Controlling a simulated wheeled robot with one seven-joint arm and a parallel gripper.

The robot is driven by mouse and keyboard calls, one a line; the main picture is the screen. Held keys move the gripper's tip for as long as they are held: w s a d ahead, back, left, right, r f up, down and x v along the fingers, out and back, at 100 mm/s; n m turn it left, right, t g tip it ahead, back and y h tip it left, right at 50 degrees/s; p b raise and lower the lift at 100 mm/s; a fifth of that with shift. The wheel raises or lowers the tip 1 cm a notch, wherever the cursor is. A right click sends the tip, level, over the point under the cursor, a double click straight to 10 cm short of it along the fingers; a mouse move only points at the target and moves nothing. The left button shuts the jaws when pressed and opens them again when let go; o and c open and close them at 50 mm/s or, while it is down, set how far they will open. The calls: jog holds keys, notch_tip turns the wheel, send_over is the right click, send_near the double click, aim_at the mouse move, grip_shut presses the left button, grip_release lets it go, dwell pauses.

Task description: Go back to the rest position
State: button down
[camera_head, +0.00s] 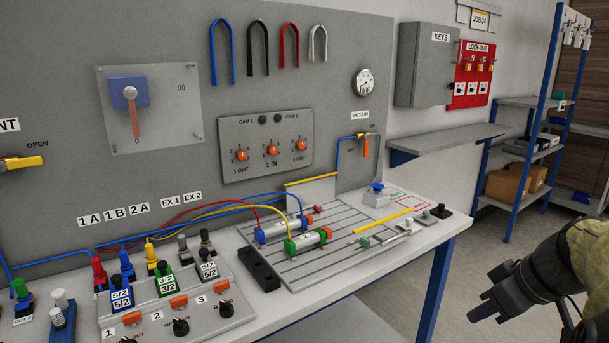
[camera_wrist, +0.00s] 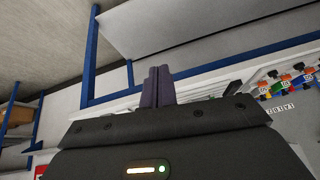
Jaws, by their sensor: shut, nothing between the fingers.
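My gripper (camera_head: 482,312) is at the right edge of the head view, off the right end of the bench and pointing left and down. Its dark fingers are together with nothing between them. In the wrist view the two fingers (camera_wrist: 157,87) stand side by side, shut, in front of the bench's blue frame. The fingers look clear of the bench (camera_head: 428,236) and touch nothing that I can see. Most of my arm is outside the head view.
The bench carries a slotted plate (camera_head: 335,262) with cylinders and a valve panel (camera_head: 190,318) with coloured tubes. A grey key cabinet (camera_head: 425,65), a red lock-out board (camera_head: 472,75) and a blue-framed shelf rack (camera_head: 525,150) stand behind. Bare floor (camera_head: 490,255) lies between bench and rack.

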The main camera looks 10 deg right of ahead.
jog(key=s+a+f+m+g+h, duration=0.1)
jog(key=a+f+m+g+h, duration=0.25)
jog(key=a+f, duration=1.55)
notch_tip(320, 180, up, 28)
jog(key=p, duration=2.7)
jog(key=shift+f+m+t, duration=0.2)
jog(key=shift+m+t, duration=0.15)
jog(key=shift+t, duration=0.1)
jog(key=shift+s+a+y, duration=0.1)
jog(key=shift+y, duration=0.15)
